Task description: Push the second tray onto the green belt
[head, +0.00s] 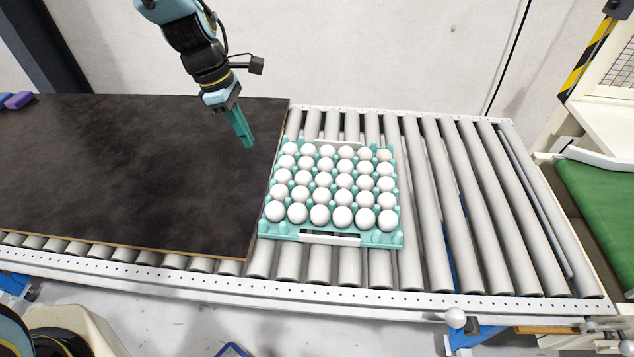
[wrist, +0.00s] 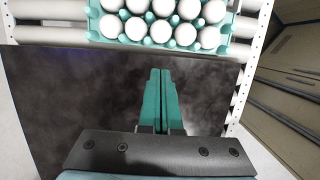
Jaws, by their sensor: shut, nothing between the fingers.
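One teal tray (head: 285,235) full of white eggs sits on the roller conveyor, just right of the dark board's edge. Its near side shows in the wrist view (wrist: 155,42). No other tray is in view. The green belt (head: 608,215) is at the far right, beyond the rollers. My gripper (head: 247,143) has teal fingers, shut and empty, above the dark board to the left of the tray. In the wrist view the fingers (wrist: 161,72) point toward the tray, apart from it.
The dark board (head: 120,170) covers the left rollers. Bare rollers (head: 480,210) lie between tray and belt, with a metal rail (head: 300,297) along the front. A machine with a yellow-black striped post (head: 585,65) stands at the right. Purple objects (head: 18,100) lie far left.

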